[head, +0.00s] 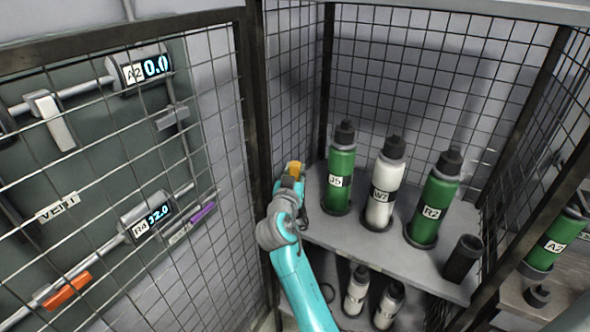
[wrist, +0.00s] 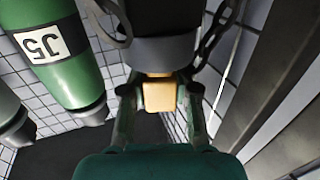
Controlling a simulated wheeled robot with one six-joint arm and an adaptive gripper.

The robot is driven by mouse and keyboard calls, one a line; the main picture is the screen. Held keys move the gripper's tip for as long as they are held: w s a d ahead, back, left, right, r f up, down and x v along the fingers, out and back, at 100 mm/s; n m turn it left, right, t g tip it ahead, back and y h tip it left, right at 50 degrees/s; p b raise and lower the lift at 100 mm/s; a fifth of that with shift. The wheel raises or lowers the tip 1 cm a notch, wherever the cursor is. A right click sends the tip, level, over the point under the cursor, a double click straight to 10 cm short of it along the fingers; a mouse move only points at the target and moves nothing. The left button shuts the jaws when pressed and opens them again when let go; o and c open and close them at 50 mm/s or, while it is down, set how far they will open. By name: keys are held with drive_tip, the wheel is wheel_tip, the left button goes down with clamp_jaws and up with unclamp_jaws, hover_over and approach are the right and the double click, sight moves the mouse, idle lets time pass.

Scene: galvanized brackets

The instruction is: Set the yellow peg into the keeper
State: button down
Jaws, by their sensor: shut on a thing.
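The yellow peg (head: 294,169) shows at the tip of my teal arm in the head view, in front of the mesh and left of the bottle marked J5. In the wrist view the yellow peg (wrist: 160,94) sits between the two fingers of my gripper (wrist: 161,103), which is shut on it. My gripper (head: 291,179) is small and partly hidden by its own wrist in the head view. A dark part lies beyond the peg in the wrist view; I cannot tell what it is. I cannot make out the keeper in either view.
A shelf (head: 440,280) holds the green J5 bottle (head: 341,165), the white W7 bottle (head: 382,190), the green R2 bottle (head: 432,210) and a black cup (head: 461,258). Wire mesh and dark posts (head: 257,130) stand close on the left. A panel with displays hangs behind the left mesh.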

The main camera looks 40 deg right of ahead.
drive_tip(key=shift+f, duration=0.5)
drive_tip(key=c, duration=0.8)
unclamp_jaws()
drive_tip(key=v, duration=1.2)
